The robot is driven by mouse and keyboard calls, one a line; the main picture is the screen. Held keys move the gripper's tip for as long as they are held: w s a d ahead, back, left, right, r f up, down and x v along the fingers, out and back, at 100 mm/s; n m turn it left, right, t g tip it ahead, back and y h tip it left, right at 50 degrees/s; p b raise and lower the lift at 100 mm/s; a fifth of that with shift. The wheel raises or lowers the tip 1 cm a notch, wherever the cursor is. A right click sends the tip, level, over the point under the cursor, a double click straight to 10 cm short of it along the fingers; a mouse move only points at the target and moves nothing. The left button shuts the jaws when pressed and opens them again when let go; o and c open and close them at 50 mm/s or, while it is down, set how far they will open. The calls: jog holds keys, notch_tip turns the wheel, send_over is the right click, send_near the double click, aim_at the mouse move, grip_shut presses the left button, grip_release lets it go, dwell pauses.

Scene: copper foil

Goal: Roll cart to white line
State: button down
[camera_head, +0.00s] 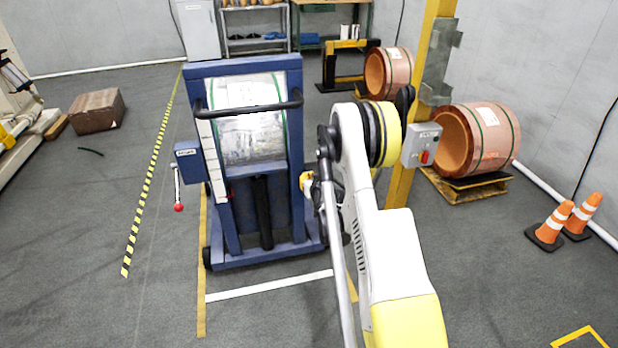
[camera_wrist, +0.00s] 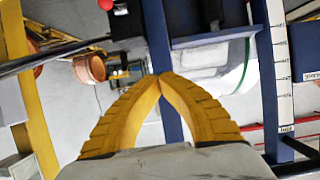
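The blue cart (camera_head: 309,222) stands upright on the floor, carrying a silver-wrapped roll (camera_head: 247,135) with a black handle bar (camera_head: 250,107) across its front. The white line (camera_head: 270,286) lies on the floor in front of the cart, with a gap of bare floor between them. My gripper (camera_head: 306,182) is near the cart's right front side, partly hidden by my arm. In the wrist view, the yellow fingers of my gripper (camera_wrist: 160,78) meet at their tips with nothing visible between them. The cart's blue frame (camera_wrist: 272,70) shows behind them; contact cannot be told.
Yellow lines (camera_head: 202,270) run beside the cart, and a black-yellow strip (camera_head: 147,185) lies farther left. A yellow post (camera_head: 400,190) with a switch box stands right. Copper rolls (camera_head: 497,140), orange cones (camera_head: 551,224) and a brown box (camera_head: 97,111) stand around. Front-left floor is clear.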

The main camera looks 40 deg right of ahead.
dwell(0.4)
jog(key=c, duration=1.8)
grip_release()
notch_tip(320, 180, up, 10)
jog(key=shift+r, duration=0.1)
jog(key=s+a+r+n+g+y, duration=0.1)
jog(key=s+a+r+y, duration=0.1)
jog(key=s+a+r, duration=0.6)
jog(key=s+a+r+n+g+y, duration=0.1)
jog(key=s+a+r, duration=0.35)
jog(key=a, duration=0.85)
jog(key=s+a+g, duration=0.1)
jog(key=s+a, duration=0.3)
jog(key=s, duration=0.3)
jog(key=s+a+n+g+y, duration=0.1)
jog(key=s+a, duration=0.3)
jog(key=s, duration=0.4)
jog(key=s+a+n+g, duration=0.1)
jog(key=s+a, duration=0.3)
jog(key=s, duration=0.4)
jog(key=shift+s+a+f+g+y, duration=0.1)
jog(key=shift+a+g+y, duration=0.2)
jog(key=shift+y, duration=0.1)
